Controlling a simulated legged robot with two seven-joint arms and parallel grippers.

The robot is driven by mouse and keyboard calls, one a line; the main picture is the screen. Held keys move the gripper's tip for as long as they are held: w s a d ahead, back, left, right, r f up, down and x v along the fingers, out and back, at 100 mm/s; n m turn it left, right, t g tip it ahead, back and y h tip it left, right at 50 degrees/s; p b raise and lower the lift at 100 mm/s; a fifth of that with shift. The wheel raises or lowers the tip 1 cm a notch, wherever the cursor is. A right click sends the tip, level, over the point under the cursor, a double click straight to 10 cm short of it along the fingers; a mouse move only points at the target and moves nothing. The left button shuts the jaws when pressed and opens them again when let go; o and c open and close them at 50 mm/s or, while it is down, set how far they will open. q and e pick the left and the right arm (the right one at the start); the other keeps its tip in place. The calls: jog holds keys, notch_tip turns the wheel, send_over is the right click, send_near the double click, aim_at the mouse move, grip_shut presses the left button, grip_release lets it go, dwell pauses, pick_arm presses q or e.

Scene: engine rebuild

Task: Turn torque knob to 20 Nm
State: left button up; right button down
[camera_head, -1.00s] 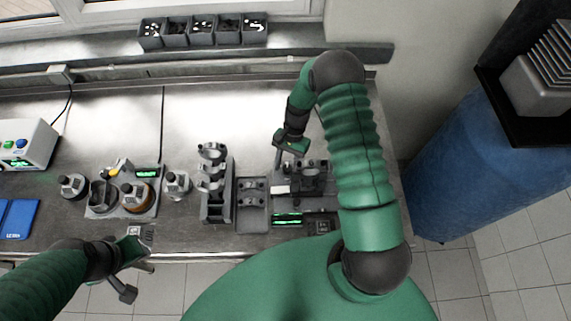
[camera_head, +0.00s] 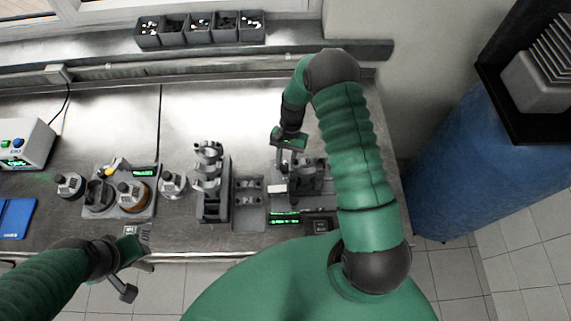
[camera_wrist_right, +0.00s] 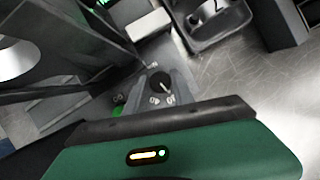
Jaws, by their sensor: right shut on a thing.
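The torque knob (camera_wrist_right: 160,82) is a small round black dial with a light pointer line in the right wrist view. Marks surround it, but I cannot read its setting. My right gripper (camera_wrist_right: 167,90) is shut on it, with grey fingers at either side. In the head view, my right gripper (camera_head: 289,180) reaches down over the dark fixture at the right of the bench, and the knob is hidden there. My left gripper (camera_head: 138,247) hangs empty over the front bench edge; its jaw gap is unclear.
A stand with metal rings (camera_head: 208,180) and a station with round parts (camera_head: 131,194) stand to the left. Parts bins (camera_head: 200,30) line the back ledge. A blue barrel (camera_head: 465,150) is at the right.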

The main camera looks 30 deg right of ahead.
jog(key=n, duration=0.1)
jog(key=n+h+b, duration=0.1)
jog(key=n, duration=0.1)
jog(key=shift+w+f+g+b, duration=0.1)
jog(key=shift+w+g+b, duration=0.2)
jog(key=n+h, duration=0.1)
jog(key=n, duration=0.1)
jog(key=shift+n+g+b, duration=0.3)
jog(key=shift+n+b, duration=0.05)
jog(key=shift+n, duration=0.05)
jog(key=shift+a+n+h, duration=0.1)
jog(key=shift+n+h, duration=0.4)
jog(key=shift+n, duration=0.6)
jog(key=c, duration=1.5)
grip_release()
jog(key=shift+o, duration=0.7)
jog(key=shift+w, duration=0.1)
jog(key=shift+b, duration=0.3)
